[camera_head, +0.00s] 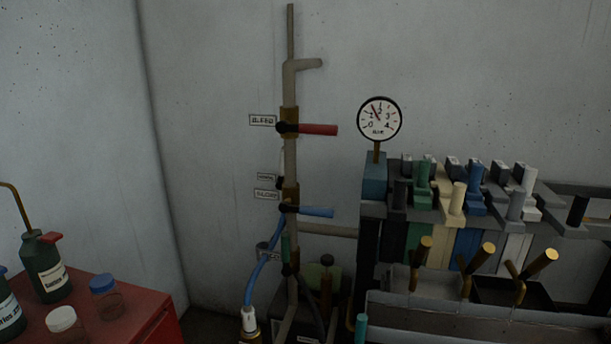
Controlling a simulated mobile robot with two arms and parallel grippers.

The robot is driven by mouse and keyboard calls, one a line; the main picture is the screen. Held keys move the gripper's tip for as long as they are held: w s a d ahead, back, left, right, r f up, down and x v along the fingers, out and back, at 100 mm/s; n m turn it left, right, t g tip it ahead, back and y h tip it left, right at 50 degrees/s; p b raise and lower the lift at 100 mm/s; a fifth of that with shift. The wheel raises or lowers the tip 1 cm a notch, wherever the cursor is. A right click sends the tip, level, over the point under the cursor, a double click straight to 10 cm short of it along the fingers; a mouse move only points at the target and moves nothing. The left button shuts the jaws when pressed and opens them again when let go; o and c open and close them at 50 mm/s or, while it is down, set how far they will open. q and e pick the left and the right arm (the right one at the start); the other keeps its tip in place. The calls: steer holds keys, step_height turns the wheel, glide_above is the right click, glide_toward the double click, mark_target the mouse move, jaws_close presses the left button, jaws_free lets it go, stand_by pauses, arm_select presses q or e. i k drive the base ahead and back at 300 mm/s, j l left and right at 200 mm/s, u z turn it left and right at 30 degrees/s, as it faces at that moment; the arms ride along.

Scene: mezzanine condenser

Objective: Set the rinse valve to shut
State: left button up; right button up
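A grey vertical pipe (290,160) against the wall carries several valves. The top one has a red lever (318,130) pointing right, nearly level, beside a tag (262,120) that seems to read BLEED. Below it, a blue lever (315,212) also points right, nearly level. Two small tags (266,194) left of the pipe there are too small to read surely. Lower down, a green lever (286,249) stands upright along the pipe. No tag that I can read says rinse, so I cannot tell which valve it is. Neither gripper is in view.
A round gauge (379,119) stands right of the pipe. Beyond it are a row of coloured blocks (475,190) and several brass levers (488,252) over trays. A blue hose (257,275) hangs low. A red cabinet (140,305) with bottles stands at left.

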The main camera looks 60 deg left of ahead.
mark_target(281, 171)
steer(key=u, duration=2.05)
steer(key=i+u, duration=0.3)
steer(key=i+l+u, duration=0.15)
steer(key=u, duration=0.2)
steer(key=i+l, duration=0.05)
